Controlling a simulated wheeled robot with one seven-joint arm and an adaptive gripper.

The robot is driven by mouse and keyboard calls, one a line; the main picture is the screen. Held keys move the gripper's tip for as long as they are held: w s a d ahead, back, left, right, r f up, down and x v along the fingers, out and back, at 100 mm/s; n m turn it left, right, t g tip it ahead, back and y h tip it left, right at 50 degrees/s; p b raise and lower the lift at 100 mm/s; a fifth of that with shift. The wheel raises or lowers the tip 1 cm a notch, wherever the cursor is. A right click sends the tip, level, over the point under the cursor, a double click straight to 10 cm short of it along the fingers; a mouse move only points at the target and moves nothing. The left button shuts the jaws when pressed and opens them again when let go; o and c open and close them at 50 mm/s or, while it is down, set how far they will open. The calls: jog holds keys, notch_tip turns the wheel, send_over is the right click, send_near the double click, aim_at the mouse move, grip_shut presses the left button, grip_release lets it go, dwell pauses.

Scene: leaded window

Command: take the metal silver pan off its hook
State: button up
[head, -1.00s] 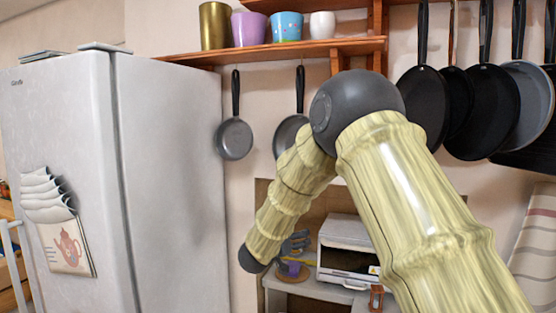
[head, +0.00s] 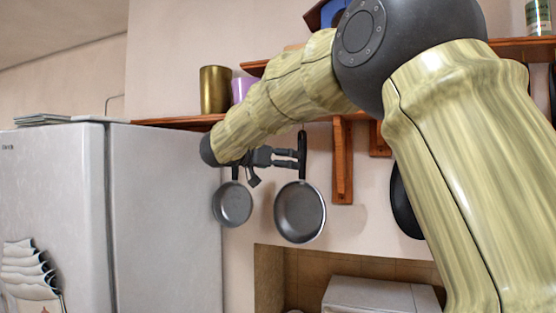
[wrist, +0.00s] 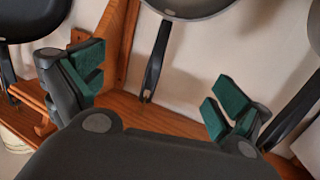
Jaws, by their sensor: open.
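Two silver-grey pans with black handles hang on the wall under the shelf in the head view: a smaller one (head: 232,205) at left and a larger one (head: 300,213) beside it. My gripper (head: 283,158) is raised to the height of the larger pan's handle, with its fingers at or just beside that handle. In the wrist view, seen roughly upside down, my gripper (wrist: 158,82) is open and empty. The larger pan (wrist: 190,8) shows at the top, its black handle between the two green-padded fingers in the picture, apart from both. How far ahead it lies is unclear.
The wooden shelf (head: 180,122) with a gold pot (head: 214,90) runs above the pans. A wooden bracket (head: 343,165) stands just right of the larger pan. A black pan (head: 405,205) hangs farther right, partly hidden by my arm. The fridge (head: 165,215) is at left.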

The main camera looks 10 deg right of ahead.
aim_at(301, 164)
jog(key=shift+b+x, duration=1.15)
jog(key=shift+x, duration=1.75)
jog(key=shift+p+x, duration=1.55)
jog(key=shift+x, duration=0.6)
jog(key=shift+s, duration=0.1)
grip_shut()
jog(key=shift+r, duration=0.1)
